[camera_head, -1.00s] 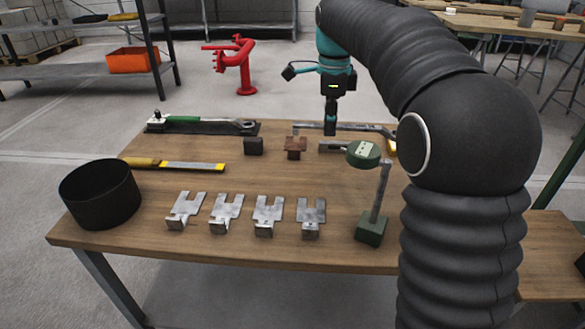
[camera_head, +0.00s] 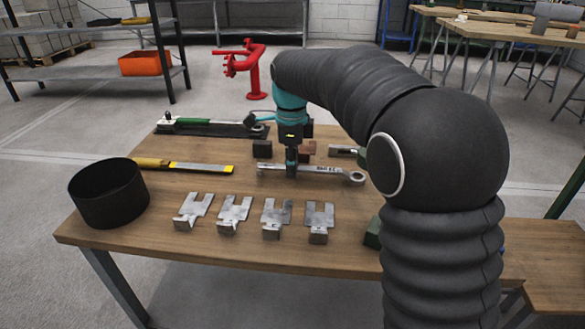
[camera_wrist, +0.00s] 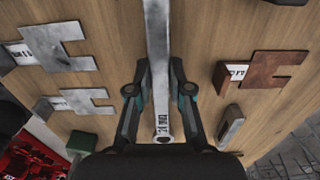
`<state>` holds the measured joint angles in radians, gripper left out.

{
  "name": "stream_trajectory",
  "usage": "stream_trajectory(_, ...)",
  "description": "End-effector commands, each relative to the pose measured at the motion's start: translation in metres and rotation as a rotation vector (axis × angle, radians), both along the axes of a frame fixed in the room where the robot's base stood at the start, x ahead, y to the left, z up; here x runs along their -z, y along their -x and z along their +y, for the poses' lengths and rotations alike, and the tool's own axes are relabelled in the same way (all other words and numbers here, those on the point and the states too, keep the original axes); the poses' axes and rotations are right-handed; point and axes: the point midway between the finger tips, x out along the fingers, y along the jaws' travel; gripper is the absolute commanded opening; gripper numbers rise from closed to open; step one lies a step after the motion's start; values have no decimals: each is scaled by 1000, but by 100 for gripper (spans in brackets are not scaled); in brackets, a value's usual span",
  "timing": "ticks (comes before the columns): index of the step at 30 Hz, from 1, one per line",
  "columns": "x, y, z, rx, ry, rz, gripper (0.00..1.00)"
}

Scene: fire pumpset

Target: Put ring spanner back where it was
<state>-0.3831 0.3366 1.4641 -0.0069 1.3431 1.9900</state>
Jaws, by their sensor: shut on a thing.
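The ring spanner (camera_head: 325,173) is a long silver bar with a ring at its right end in the head view. My gripper (camera_head: 291,170) points down and is shut on its shaft, left of the ring. The spanner lies roughly level across the middle of the table, between the grey slotted plates and the back blocks. In the wrist view the spanner (camera_wrist: 159,40) runs between the fingers of my gripper (camera_wrist: 160,92), with one ring near the palm. Its far end is cut off there. I cannot tell its exact height over the table.
Several grey slotted plates (camera_head: 234,212) stand in front. A black bin (camera_head: 108,195) and yellow-handled file (camera_head: 190,166) are at left. Dark (camera_head: 262,149) and rusty (camera_head: 305,149) blocks are behind. My arm hides the table's right side.

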Motion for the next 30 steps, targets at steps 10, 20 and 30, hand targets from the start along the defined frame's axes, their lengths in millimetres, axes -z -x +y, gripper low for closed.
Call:
stream_trajectory(10,8,0,0,0,0,-1,0)
stream_trajectory(20,10,0,0,0,0,0,45)
stream_trajectory(30,-5,-1,0,0,-1,-3,45)
